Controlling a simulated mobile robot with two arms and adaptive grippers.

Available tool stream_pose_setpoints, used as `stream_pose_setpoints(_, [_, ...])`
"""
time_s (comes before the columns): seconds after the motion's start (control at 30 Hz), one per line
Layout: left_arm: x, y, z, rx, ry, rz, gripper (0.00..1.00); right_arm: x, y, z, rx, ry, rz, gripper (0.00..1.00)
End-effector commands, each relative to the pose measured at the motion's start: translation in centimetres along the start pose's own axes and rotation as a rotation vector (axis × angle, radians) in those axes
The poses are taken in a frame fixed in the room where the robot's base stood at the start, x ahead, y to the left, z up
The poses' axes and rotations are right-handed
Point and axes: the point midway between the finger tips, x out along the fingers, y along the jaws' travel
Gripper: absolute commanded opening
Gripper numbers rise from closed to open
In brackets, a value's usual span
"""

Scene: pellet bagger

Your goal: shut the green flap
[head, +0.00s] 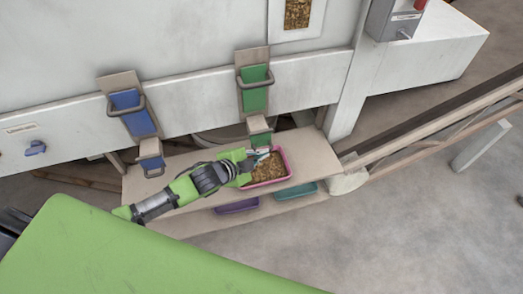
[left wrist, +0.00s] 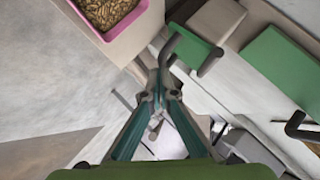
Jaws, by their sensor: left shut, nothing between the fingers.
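The green flap (head: 260,139) is at the lower end of the green chute, just above a pink-rimmed tray (head: 287,174) of pellets. In the left wrist view the green flap (left wrist: 190,47) lies beside a beige spout block, with a bent grey handle (left wrist: 172,42) at its edge. My left gripper (head: 263,154) is just below the flap, over the tray's back edge. In the left wrist view its fingertips (left wrist: 160,88) are together and empty, close to the handle; I cannot tell whether they touch it. My right gripper is not in view.
A green slide plate (head: 254,97) with a handle sits above the flap. A blue slide (head: 130,112) and blue flap (head: 151,163) are to the left. The tray stands on a beige shelf (head: 312,150); purple (head: 237,207) and teal trays (head: 296,192) sit lower. A rail (head: 430,125) runs right.

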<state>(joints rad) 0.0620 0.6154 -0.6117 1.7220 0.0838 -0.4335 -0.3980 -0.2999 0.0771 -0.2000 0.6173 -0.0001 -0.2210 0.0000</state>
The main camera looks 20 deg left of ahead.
Motion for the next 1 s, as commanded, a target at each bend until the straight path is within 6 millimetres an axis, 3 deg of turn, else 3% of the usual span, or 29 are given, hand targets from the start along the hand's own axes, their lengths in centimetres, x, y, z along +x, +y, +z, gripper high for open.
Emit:
stream_pose_setpoints(0.17, [0.4,0.3,0.5,0.000,-0.001,0.002,0.00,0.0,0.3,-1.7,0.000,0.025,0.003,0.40])
stream_pose_setpoints(0.57, [0.7,0.5,0.8,0.000,-0.001,0.002,0.00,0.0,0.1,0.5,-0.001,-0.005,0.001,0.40])
stream_pose_setpoints(1.0, [0.5,0.2,0.6,-0.001,-0.002,0.003,0.00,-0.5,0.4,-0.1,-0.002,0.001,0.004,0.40])
